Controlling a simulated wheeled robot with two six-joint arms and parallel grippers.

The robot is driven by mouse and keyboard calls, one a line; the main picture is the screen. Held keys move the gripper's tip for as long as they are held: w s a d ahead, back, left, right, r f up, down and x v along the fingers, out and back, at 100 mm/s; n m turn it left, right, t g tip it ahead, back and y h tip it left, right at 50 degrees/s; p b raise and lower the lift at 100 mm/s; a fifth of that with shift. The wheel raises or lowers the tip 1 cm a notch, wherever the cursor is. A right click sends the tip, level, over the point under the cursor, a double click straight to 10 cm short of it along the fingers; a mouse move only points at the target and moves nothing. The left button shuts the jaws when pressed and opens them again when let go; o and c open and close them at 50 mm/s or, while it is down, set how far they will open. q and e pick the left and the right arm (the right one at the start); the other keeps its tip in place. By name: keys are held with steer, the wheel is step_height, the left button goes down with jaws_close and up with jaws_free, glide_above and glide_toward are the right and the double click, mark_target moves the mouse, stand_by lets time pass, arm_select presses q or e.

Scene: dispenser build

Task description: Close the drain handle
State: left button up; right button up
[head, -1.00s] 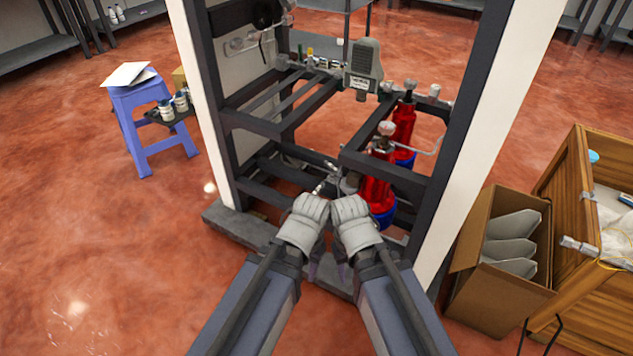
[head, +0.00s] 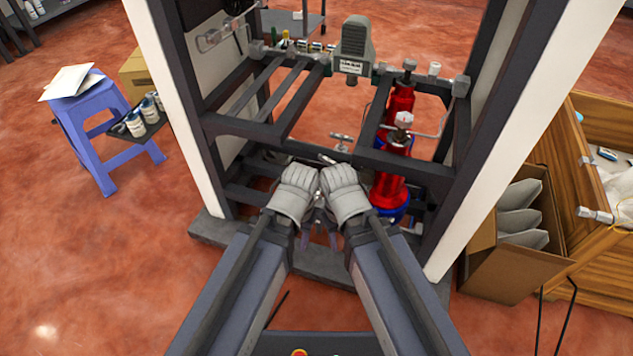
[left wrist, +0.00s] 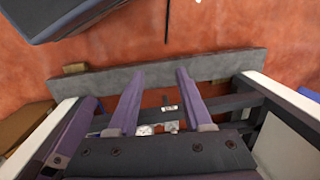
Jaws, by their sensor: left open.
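My left gripper (head: 297,188) and right gripper (head: 342,190) are side by side low at the front of the dark frame (head: 240,126). The left wrist view shows the left gripper (left wrist: 160,74) open, its purple fingers apart. Small metal fittings (left wrist: 168,107) show between the fingers, with no visible grip on them. In the head view a small silver T-shaped handle (head: 341,137) stands just beyond the grippers. I cannot tell for certain which fitting is the drain handle. The right gripper's fingertips are mostly hidden.
Red cylinders (head: 391,180) with blue bases stand right of the grippers inside the frame. A grey base beam (left wrist: 110,80) crosses the left wrist view. A blue stool (head: 95,120) is at left, a cardboard box (head: 490,270) at right. Open floor lies at left.

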arm_select(q)
steer(key=h+b, duration=0.1)
steer(key=b, duration=0.4)
glide_above(319, 189)
steer(key=f, duration=0.4)
steer(key=shift+w+d+f, duration=0.1)
steer(key=shift+w+f, duration=0.1)
steer(key=shift+f, duration=0.2)
steer(key=shift+s, duration=0.1)
step_height(319, 189, down, 8)
steer(key=b, duration=0.7)
steer(key=shift+b, duration=0.3)
steer(key=shift+r, duration=0.1)
steer(key=shift+c, duration=0.2)
jaws_close()
